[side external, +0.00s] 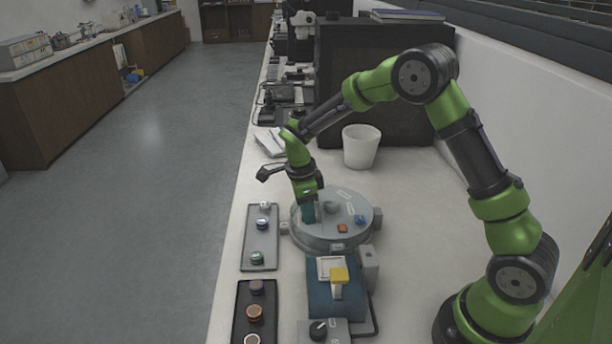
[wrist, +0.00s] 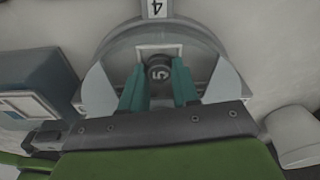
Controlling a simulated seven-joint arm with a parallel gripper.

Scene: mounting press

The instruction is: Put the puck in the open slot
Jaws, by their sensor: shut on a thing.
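The round grey press (side external: 352,199) stands on the bench, its top carrying an orange square (side external: 342,229) and a small blue part (side external: 359,219). My gripper (side external: 308,218) points down over its left part, with teal fingers. In the wrist view my gripper (wrist: 160,82) is shut on a dark round puck (wrist: 158,72) marked 5. The puck lies within a pale square outline on the press top (wrist: 125,55). I cannot tell whether it is seated in a slot or just above. The side external view hides the puck behind the fingers.
A grey tray (side external: 247,240) and a black tray (side external: 240,308) with coloured pucks lie left of the press. A white bin (side external: 361,147) stands behind. A tab marked 4 (wrist: 157,8) shows on the press rim.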

